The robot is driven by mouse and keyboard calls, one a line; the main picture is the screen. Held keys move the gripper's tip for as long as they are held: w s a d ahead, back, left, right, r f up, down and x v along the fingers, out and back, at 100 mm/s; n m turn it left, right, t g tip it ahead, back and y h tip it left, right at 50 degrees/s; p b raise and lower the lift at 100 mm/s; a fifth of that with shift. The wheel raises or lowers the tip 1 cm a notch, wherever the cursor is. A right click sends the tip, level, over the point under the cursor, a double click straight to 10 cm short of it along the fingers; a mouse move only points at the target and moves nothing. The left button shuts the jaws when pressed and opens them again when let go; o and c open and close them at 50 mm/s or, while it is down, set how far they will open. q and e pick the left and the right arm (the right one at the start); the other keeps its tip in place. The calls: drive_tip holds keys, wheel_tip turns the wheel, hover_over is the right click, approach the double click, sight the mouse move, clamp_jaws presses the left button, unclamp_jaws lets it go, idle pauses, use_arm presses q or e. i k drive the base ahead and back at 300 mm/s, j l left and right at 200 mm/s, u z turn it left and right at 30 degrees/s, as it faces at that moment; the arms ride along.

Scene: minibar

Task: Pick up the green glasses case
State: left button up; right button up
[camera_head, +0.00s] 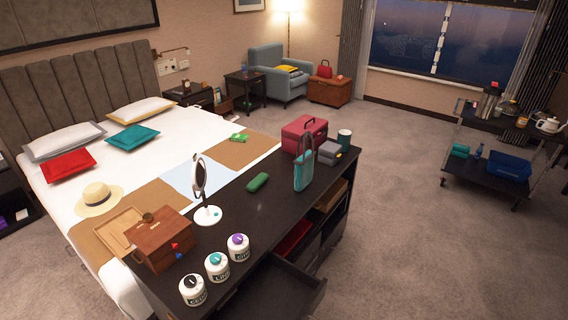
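The green glasses case (258,182) lies on the dark cabinet top, between the round mirror and the teal bag. It is a small, rounded, elongated case lying on its side at a slant, with bare cabinet surface around it. Neither of my grippers is in view.
The dark cabinet (250,215) stands at the bed's foot. The mirror (207,213), wooden box (161,240), several white jars (217,266), teal bag (304,172) and red case (304,134) stand on it. A drawer (290,292) sticks out in front. Carpet at right is clear.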

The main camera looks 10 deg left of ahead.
sight(260, 179)
drive_tip(key=i, duration=3.25)
drive_tip(key=i+u, duration=0.25)
drive_tip(key=i, duration=0.2)
drive_tip(key=i+l+u, duration=0.25)
drive_tip(key=i, duration=0.2)
drive_tip(key=i+l+u, duration=0.1)
drive_tip(key=i+u, duration=0.15)
drive_tip(key=i, duration=0.2)
drive_tip(key=i+l+u, duration=0.3)
drive_tip(key=i+u, duration=0.1)
drive_tip(key=u, duration=4.3)
